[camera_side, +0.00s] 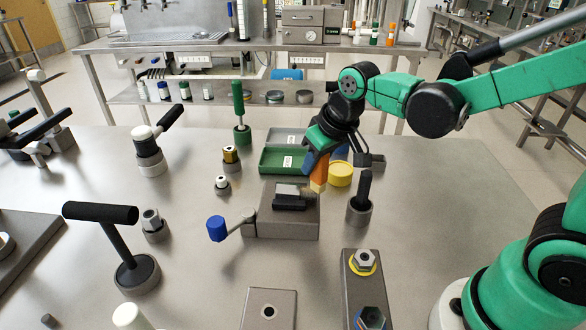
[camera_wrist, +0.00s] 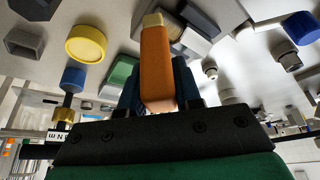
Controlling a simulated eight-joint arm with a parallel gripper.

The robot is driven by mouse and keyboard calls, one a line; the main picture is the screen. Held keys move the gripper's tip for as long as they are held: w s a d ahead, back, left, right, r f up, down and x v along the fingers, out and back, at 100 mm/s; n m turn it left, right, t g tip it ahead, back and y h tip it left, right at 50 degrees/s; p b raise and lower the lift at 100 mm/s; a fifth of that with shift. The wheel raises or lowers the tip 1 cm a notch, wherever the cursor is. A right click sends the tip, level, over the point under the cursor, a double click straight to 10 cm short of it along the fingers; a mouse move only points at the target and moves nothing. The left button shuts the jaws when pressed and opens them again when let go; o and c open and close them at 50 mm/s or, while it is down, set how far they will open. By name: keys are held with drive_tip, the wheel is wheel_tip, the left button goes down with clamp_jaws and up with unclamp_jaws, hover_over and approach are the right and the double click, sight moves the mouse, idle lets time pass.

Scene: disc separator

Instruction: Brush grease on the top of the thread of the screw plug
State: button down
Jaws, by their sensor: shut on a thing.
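My gripper (camera_side: 319,158) is shut on the orange handle of a brush (camera_side: 319,172). The brush points down with its pale tip lowest, over the back right part of the grey vise block (camera_side: 280,225). In the wrist view, the orange brush (camera_wrist: 157,60) sits between the blue fingers of my gripper (camera_wrist: 158,92), with its pale tip near the vise jaws. I cannot tell whether the tip touches anything. A silver hex plug with a yellow ring (camera_side: 363,262) stands on a grey block in front; I cannot tell whether it is the screw plug. No thread shows clearly.
A yellow round tin (camera_side: 341,174) stands behind the brush, and a green tray (camera_side: 283,160) lies behind the vise. A dark-handled tool (camera_side: 364,188) stands in a holder to the right. The vise's blue-knobbed handle (camera_side: 216,228) sticks out left. Several hex parts and tools stand further left.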

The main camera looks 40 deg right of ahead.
drive_tip(key=shift+w+a, duration=0.65)
drive_tip(key=shift+s+d, duration=0.55)
drive_tip(key=shift+d, duration=0.05)
drive_tip(key=shift+s+d+r, duration=0.1)
drive_tip(key=shift+r, duration=4.1)
